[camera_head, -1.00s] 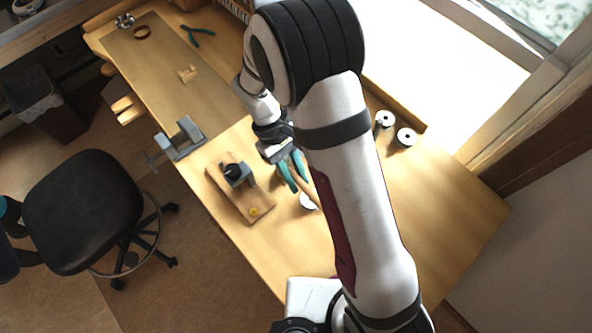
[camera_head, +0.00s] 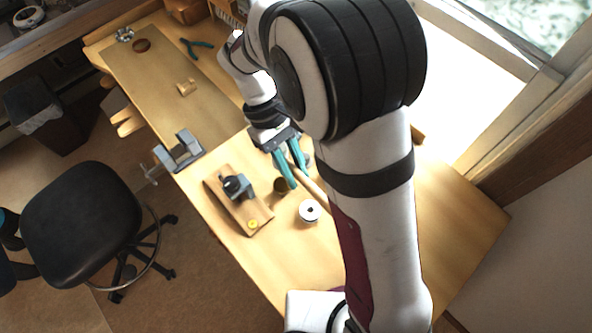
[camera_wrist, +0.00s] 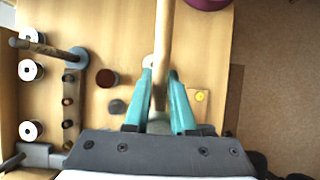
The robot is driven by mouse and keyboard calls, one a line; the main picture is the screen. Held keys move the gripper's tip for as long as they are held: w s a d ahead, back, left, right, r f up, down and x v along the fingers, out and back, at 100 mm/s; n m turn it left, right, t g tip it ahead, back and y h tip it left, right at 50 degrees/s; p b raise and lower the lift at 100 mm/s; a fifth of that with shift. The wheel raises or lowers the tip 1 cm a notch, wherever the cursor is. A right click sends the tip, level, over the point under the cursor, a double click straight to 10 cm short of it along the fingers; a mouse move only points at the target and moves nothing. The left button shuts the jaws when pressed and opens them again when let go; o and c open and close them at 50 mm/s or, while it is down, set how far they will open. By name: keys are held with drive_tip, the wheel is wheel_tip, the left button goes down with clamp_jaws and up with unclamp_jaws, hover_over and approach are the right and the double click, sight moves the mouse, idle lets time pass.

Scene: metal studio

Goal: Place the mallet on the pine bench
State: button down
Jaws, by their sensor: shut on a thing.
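My gripper (camera_head: 292,168), with teal fingers, is shut on the pale wooden handle of the mallet (camera_head: 314,189), above the pine bench (camera_head: 285,250). In the wrist view the fingers (camera_wrist: 160,95) close on both sides of the mallet's handle (camera_wrist: 164,42), which runs up to the top edge. The mallet's head cannot be made out clearly; my arm and fingers hide part of the mallet. I cannot tell whether the mallet touches the bench top.
A wooden board with a grey clamp (camera_head: 238,187) and a yellow piece (camera_head: 253,224) lies left of my gripper. A brown cup (camera_head: 281,186) and a white spool (camera_head: 310,211) stand close by. A vise (camera_head: 180,150) sits at the bench edge. Bare wood lies toward the front.

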drive_tip(key=s+d+f+m+t+y, duration=0.1)
drive_tip(key=s+d+m+t+y, duration=0.3)
drive_tip(key=d+m, duration=1)
drive_tip(key=s+d+f+m+t+y, duration=0.15)
drive_tip(key=s+d+m+y, duration=0.35)
drive_tip(key=d+m, duration=0.85)
drive_tip(key=w+a+f+m, duration=0.1)
drive_tip(key=w+a+f, duration=0.1)
drive_tip(key=a, duration=0.1)
drive_tip(key=w+a+f+m, duration=0.1)
drive_tip(key=w+a+f, duration=0.1)
drive_tip(key=w+a, duration=0.1)
drive_tip(key=w+a+f+m+t, duration=0.1)
drive_tip(key=w+a+f+m, duration=0.1)
drive_tip(key=a, duration=0.3)
drive_tip(key=shift+w+a+f+y, duration=0.25)
drive_tip(key=shift+w+f+y, duration=0.05)
drive_tip(key=shift+f+y, duration=0.1)
wheel_tip(320, 180, down, 4)
drive_tip(key=shift+w+a+f, duration=0.1)
drive_tip(key=shift+w, duration=0.05)
drive_tip(key=shift+f, duration=0.1)
drive_tip(key=c, duration=0.8)
unclamp_jaws()
drive_tip(key=shift+o, duration=0.2)
